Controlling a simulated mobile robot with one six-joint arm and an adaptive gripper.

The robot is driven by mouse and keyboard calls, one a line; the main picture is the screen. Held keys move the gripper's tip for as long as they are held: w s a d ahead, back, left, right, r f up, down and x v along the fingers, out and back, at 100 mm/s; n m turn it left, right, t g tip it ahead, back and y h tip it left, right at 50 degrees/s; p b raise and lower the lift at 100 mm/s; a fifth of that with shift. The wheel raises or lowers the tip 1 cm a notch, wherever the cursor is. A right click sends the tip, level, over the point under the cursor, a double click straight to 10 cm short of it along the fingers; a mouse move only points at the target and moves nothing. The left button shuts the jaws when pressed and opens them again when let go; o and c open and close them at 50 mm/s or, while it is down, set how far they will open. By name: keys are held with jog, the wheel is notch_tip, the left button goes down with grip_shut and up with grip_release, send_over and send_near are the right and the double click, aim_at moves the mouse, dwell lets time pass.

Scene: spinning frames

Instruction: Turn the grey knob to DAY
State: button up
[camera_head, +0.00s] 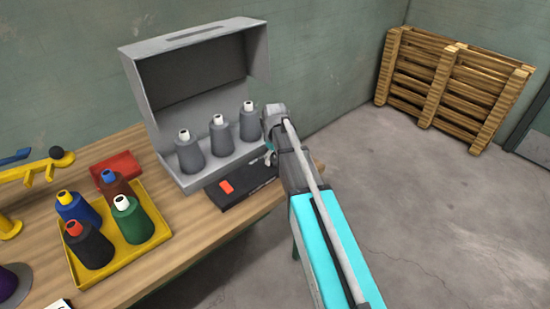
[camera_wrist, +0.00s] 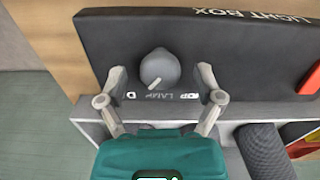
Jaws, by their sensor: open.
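The grey knob (camera_wrist: 160,67) is round and sits on the black control box, lettered LIGHT BOX (camera_wrist: 210,45). A short white pointer mark shows at the knob's lower-left edge in the wrist view. White lettering below it includes LAMP; the rest is partly covered by my fingers, and I cannot read DAY. My gripper (camera_wrist: 161,76) is open, with one finger on each side of the knob and a gap to each. In the head view the black box (camera_head: 249,190) lies on the bench, and my arm hides the knob.
A red switch (camera_head: 226,187) is on the black box. Behind it stands a grey light box (camera_head: 190,100) with three grey thread cones (camera_head: 220,137). A yellow tray (camera_head: 84,275) with several coloured cones is to the left. Bare floor and a wooden pallet (camera_head: 440,85) are to the right.

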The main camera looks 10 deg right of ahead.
aim_at(275, 158)
jog(key=n, duration=0.3)
jog(key=shift+r+n, duration=0.1)
jog(key=shift+n, duration=0.3)
notch_tip(275, 158, up, 14)
jog(key=p, duration=1.4)
jog(key=s+r+m+p, duration=0.2)
jog(key=s+m, duration=0.8)
jog(key=s, duration=1)
jog(key=shift+a+r, duration=0.15)
jog(key=shift+a, duration=0.25)
